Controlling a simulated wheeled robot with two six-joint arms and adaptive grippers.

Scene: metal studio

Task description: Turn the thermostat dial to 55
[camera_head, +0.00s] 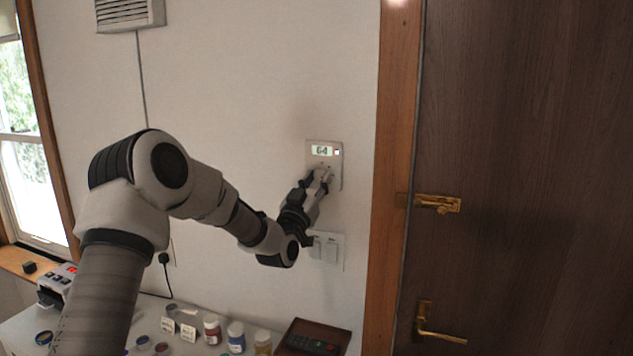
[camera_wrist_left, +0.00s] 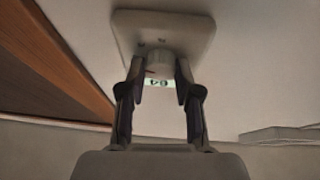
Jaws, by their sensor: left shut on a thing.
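The thermostat (camera_head: 337,168) is a pale wall plate left of the door frame. Its display (camera_head: 322,151) reads 64 in the head view. In the left wrist view the thermostat (camera_wrist_left: 190,30) appears upside down, with the display (camera_wrist_left: 160,84) seen between my fingers. The round pale dial (camera_wrist_left: 160,62) sits between the fingertips of my left gripper (camera_wrist_left: 158,72), which is shut on it. In the head view my left gripper (camera_head: 321,178) covers the dial. My right gripper is not in view.
A light switch (camera_head: 328,248) is on the wall below the thermostat. A wooden door with brass handle (camera_head: 440,336) and latch (camera_head: 438,204) is at right. Below, a table holds several jars (camera_head: 236,336), small cards and a dark tray (camera_head: 340,339) with a remote.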

